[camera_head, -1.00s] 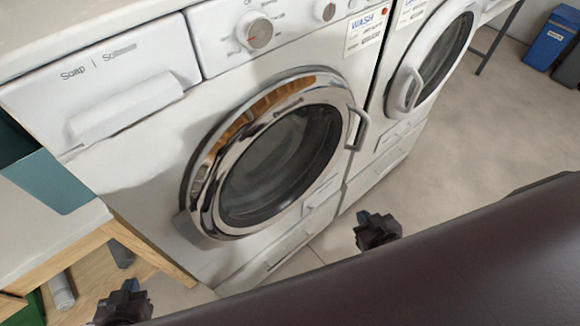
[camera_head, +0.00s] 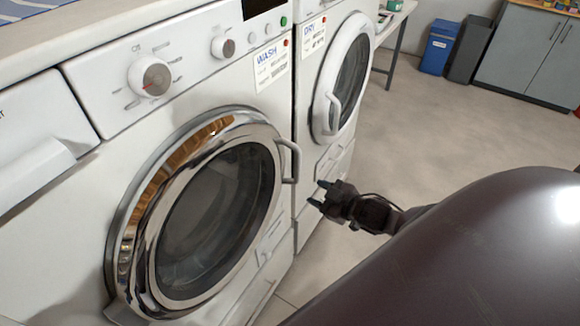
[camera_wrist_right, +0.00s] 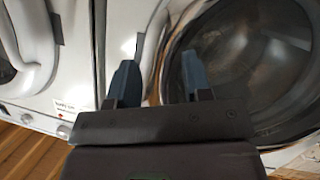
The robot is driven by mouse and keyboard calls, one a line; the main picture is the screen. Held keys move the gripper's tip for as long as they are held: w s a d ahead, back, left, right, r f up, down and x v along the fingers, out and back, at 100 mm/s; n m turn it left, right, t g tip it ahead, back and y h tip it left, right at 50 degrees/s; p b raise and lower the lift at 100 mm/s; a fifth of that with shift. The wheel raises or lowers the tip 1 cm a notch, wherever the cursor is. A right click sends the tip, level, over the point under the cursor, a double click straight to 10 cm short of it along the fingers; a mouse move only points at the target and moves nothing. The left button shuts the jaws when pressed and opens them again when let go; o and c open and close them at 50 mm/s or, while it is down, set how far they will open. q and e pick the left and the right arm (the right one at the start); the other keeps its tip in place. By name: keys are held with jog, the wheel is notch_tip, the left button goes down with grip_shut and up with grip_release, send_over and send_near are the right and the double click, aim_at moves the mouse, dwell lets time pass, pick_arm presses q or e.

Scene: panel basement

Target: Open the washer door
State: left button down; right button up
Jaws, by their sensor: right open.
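The washer (camera_head: 75,220) is white with a "WASH" label on its panel. Its round door (camera_head: 215,215) has a chrome ring and dark glass, and it looks shut. The grey washer door handle (camera_head: 296,162) is on the door's right side. My right gripper (camera_head: 320,194) is open, just right of and below the handle and apart from it in the head view. In the right wrist view, the open fingers (camera_wrist_right: 160,82) are empty and point toward the left rim of the washer door (camera_wrist_right: 250,75). My left gripper is not in view.
A dryer (camera_head: 310,85) with a white round door stands right beside the washer. A blue bin (camera_head: 437,48), a dark bin and grey cabinets (camera_head: 525,55) are at the back right. The floor (camera_head: 430,130) in front of them is clear.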

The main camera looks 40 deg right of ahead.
jog(key=w+d+r+n+y+b, duration=0.1)
jog(key=w+d+r+y, duration=0.2)
jog(key=d+y, duration=0.15)
jog(key=w+a+y, duration=0.1)
jog(key=w+a, duration=0.1)
jog(key=w+a+r+m, duration=0.1)
jog(key=w+a, duration=0.1)
jog(key=w+a+y, duration=0.1)
jog(key=w+a, duration=0.1)
jog(key=w, duration=0.1)
jog(key=shift+w+a+r+m+t+y, duration=0.1)
jog(key=shift+a+r+m+t+y, duration=0.05)
jog(key=shift+r+m+t+y, duration=0.25)
dwell(0.4)
jog(key=shift+f, duration=0.1)
grip_shut()
